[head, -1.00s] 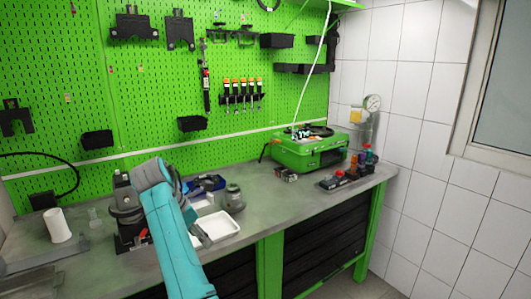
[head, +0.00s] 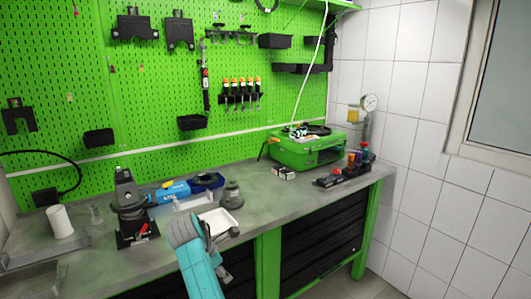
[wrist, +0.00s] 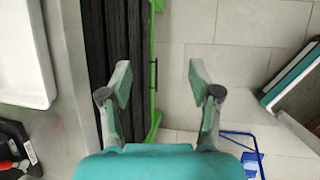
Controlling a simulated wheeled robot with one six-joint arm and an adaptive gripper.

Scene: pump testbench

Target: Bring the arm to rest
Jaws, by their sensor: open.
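My arm shows in the head view as a teal link with a grey joint at its top, in front of the workbench (head: 90,272). My gripper (wrist: 160,82) shows in the wrist view, with its two grey fingers wide apart and nothing between them. Below the fingers lie the bench's dark drawer fronts (wrist: 110,35) and the tiled floor (wrist: 240,60). The fingers are not clear in the head view.
On the bench stand a dark vise-like device (head: 130,205), a blue tool (head: 172,192), a white tray (head: 222,222), a grey pot (head: 232,195) and a green case (head: 300,153). The wrist view shows a blue frame (wrist: 245,143) on the floor. The floor between is clear.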

